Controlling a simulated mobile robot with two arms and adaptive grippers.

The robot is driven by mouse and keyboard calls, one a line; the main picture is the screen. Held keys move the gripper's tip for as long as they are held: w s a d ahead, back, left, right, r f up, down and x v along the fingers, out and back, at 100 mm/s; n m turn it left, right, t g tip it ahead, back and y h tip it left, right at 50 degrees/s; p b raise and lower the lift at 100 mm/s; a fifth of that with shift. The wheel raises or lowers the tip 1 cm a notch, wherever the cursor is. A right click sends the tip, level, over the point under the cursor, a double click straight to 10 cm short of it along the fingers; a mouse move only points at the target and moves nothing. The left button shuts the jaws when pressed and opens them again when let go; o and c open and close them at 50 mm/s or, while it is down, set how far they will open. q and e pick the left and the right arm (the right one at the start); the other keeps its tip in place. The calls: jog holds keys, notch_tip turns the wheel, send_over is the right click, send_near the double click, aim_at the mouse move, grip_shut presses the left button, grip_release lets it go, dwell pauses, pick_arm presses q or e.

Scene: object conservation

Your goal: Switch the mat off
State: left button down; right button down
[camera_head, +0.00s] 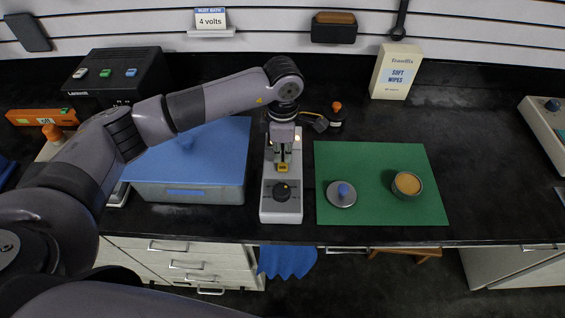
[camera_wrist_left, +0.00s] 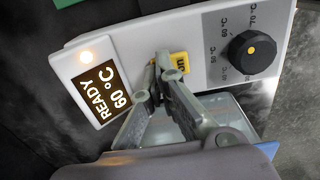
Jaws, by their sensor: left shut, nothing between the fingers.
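The white control box (camera_head: 268,211) stands left of the green mat (camera_head: 380,209). It has a black dial (camera_head: 281,191) and a small yellow switch (camera_head: 283,168). In the left wrist view the display (camera_wrist_left: 103,92) reads READY 60 °C beside a glowing lamp (camera_wrist_left: 86,57). The yellow switch (camera_wrist_left: 181,62) sits between the display and the dial (camera_wrist_left: 252,51). My left gripper (camera_wrist_left: 164,65) is shut and empty, its tips at the switch and partly covering it. I cannot tell whether they touch it. My right gripper is not in view.
On the mat are a grey disc with a blue knob (camera_head: 341,195) and a round tan-topped container (camera_head: 407,184). A blue-lidded box (camera_head: 218,160) stands close left of the control box. A small orange-topped bottle (camera_head: 336,115) stands behind.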

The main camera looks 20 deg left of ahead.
pick_arm(q)
jog(key=shift+f, duration=0.2)
jog(key=shift+r+p, duration=1.5)
jog(key=shift+r, duration=2.1)
jog(key=shift+f, duration=0.1)
